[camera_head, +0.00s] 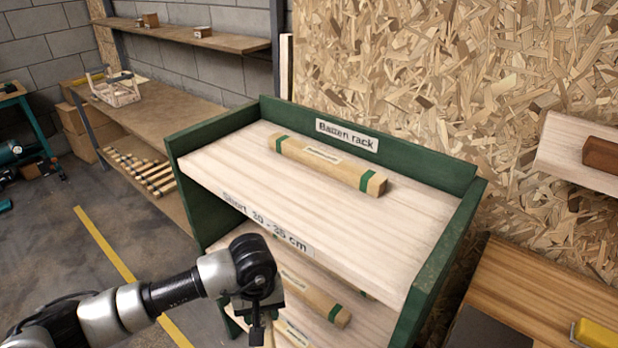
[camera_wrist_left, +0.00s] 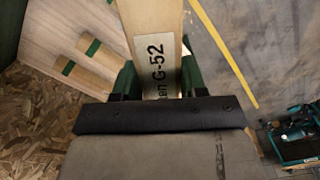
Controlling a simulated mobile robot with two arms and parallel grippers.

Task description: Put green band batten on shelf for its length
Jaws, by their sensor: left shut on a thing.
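My left gripper (camera_head: 262,325) is low in front of the green batten rack, beside its lower shelf. In the left wrist view the gripper (camera_wrist_left: 158,85) is shut on a pale wooden batten (camera_wrist_left: 150,25) with a printed label ending in "G-52". Its far end runs out of that view, and it is mostly hidden in the head view. The rack's top shelf (camera_head: 225,165), marked "Short" with a centimetre range, bears one green-banded batten (camera_head: 325,163). The lower shelf (camera_head: 365,318) bears another green-banded batten (camera_head: 312,298). The right gripper is not in view.
The rack's green side panels (camera_head: 435,265) stand above the shelf ends. A workbench (camera_head: 165,108) with a wooden crate (camera_head: 117,90) stands at the left, with several battens (camera_head: 145,172) below it. A wooden bench (camera_head: 540,290) is at the right. Floor with a yellow line (camera_head: 105,243) is clear at the left.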

